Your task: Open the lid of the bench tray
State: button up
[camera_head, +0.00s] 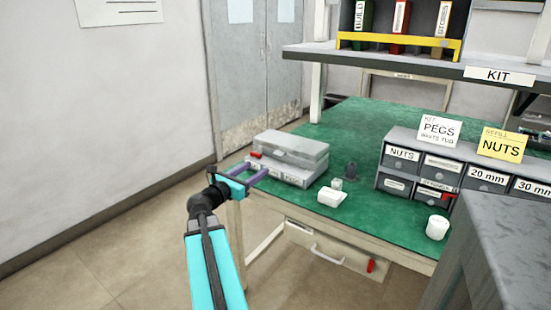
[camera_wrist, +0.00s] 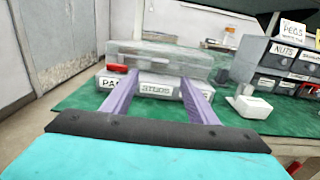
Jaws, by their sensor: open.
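The bench tray (camera_head: 288,158) is a grey box with a clear lid, at the left front of the green bench. Its lid (camera_wrist: 160,61) is down in the wrist view. A red latch (camera_wrist: 117,69) shows at the lid's left front edge. Labels on the tray front (camera_wrist: 155,89) read partly "PA" and "STUDS". My gripper (camera_head: 246,176) is open and empty in front of the tray's left part. In the wrist view its purple fingers (camera_wrist: 157,96) reach toward the tray front, and I cannot tell whether they touch it.
Labelled drawers (camera_head: 402,170) stand further right. A shelf (camera_head: 400,60) spans above. A grey surface (camera_head: 500,250) is at front right.

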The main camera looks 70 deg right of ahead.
aim_at(277, 155)
jog(key=shift+d, duration=0.1)
jog(key=shift+b+x, duration=0.35)
jog(key=shift+x, duration=6.45)
jog(key=shift+c, duration=0.3)
grip_shut()
